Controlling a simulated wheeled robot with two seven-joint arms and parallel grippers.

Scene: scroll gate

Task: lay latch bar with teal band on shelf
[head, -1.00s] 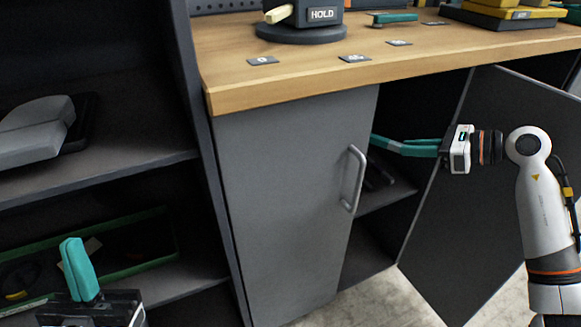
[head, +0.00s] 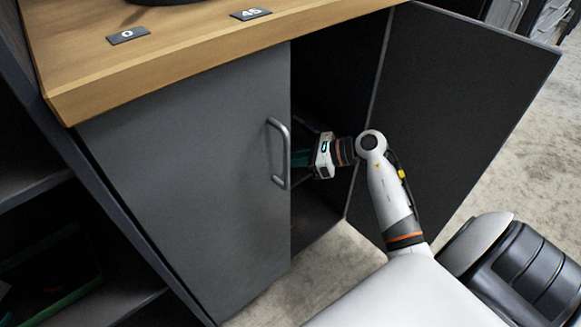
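My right gripper (head: 300,158) reaches into the open side of the grey cabinet, behind the edge of its shut left door (head: 190,170). The latch bar with the teal band cannot be made out. The cabinet's inside is dark, and its shelf is mostly hidden behind the arm and door. My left gripper cannot be made out in the head view.
The right door (head: 455,105) stands wide open beside my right arm. A handle (head: 279,153) sticks out from the left door. Above is a wooden worktop (head: 200,35) with tags 0 (head: 128,36) and 45 (head: 250,14). Dark open shelving (head: 35,190) stands at left, holding a green tray (head: 55,285).

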